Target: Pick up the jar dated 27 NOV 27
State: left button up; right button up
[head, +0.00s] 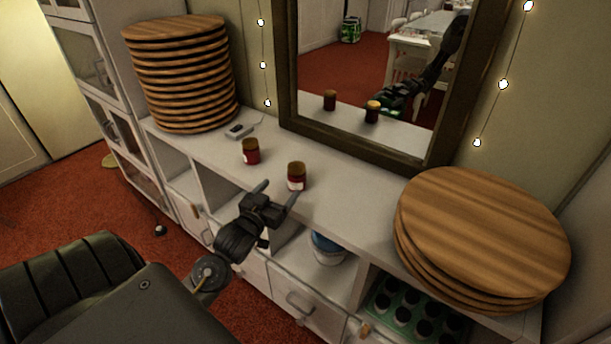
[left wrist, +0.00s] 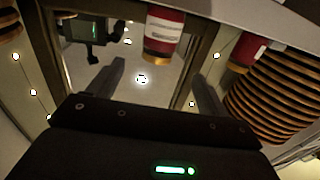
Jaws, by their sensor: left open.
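Two small dark-red jars with brownish-gold lids stand on the white sideboard top. The right jar (head: 297,178) is nearer my left gripper; the left jar (head: 251,152) stands further left. Both have pale labels, but no date can be read. My left gripper (head: 277,193) is open and empty, just in front of the right jar, fingers spread toward it. In the left wrist view the right jar (left wrist: 163,38) appears upside down beyond the fingers (left wrist: 157,78), and the left jar (left wrist: 243,54) is to its right. My right gripper is not in view.
A tall stack of round wooden boards (head: 180,80) stands at the left and a lower stack (head: 480,235) at the right. A framed mirror (head: 350,40) behind reflects the jars and my arm. A small grey device (head: 239,131) lies near the tall stack. Open shelves are below.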

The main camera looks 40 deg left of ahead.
aim_at(297, 169)
pick_arm(q)
jog(key=x, duration=0.3)
jog(key=r+x, duration=0.1)
jog(key=x, duration=0.1)
jog(key=shift+w, duration=0.45)
jog(key=x, duration=0.2)
jog(key=p+x, duration=0.1)
jog(key=x, duration=0.1)
jog(key=shift+w+f, duration=0.25)
jog(key=shift+w+a, duration=0.1)
jog(key=shift+w, duration=0.1)
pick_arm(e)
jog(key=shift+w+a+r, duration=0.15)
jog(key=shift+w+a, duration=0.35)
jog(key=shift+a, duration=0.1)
pick_arm(q)
jog(key=shift+c, duration=0.5)
